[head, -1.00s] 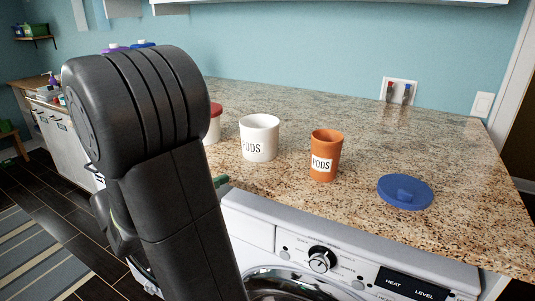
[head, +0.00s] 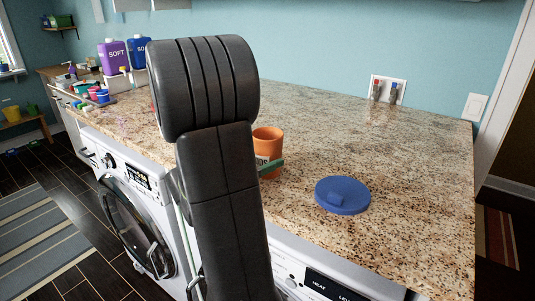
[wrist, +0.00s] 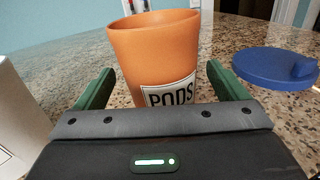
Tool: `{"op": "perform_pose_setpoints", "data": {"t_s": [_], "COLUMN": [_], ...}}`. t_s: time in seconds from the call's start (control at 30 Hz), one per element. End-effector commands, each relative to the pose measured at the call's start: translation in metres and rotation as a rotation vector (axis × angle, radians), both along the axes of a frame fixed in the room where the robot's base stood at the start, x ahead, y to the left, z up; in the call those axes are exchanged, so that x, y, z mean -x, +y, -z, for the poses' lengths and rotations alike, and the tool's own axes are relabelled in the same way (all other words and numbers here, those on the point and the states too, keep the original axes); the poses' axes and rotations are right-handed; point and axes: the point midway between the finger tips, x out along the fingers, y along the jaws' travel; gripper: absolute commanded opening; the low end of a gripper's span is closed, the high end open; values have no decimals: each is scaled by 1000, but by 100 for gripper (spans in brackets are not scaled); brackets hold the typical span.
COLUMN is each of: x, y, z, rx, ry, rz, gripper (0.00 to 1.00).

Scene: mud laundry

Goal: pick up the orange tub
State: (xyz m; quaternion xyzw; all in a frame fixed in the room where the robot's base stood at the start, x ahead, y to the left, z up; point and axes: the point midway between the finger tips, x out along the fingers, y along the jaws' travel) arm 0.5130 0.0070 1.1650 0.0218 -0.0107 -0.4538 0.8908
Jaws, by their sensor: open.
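The orange tub (head: 268,141) stands upright and lidless on the speckled granite counter, partly hidden behind my arm in the head view. In the wrist view the orange tub (wrist: 155,58) shows its open rim and a white PODS label. My gripper (wrist: 158,88) is open, with one green finger on each side of the tub's lower part. A gap shows between the fingers and the tub's wall. In the head view one green finger of my gripper (head: 271,168) shows in front of the tub.
A blue lid (head: 342,195) lies on the counter right of the tub. A white tub (wrist: 18,125) stands close on the left in the wrist view. Purple (head: 114,58) and blue (head: 139,51) jugs stand at the back left. The counter's right part is clear.

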Motion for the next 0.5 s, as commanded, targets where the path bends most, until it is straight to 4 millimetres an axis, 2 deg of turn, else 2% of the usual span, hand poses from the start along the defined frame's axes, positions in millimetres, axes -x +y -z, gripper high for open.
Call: {"op": "perform_pose_setpoints", "data": {"t_s": [0.2,0.47,0.5], "x": [-10,-11,-11], "y": [-15,-15,-15], "z": [0,0,0], "rx": [-1,0,-1], "ry": [-1,-1,-1], "rz": [2,0,0], "gripper": [93,93,87]}}
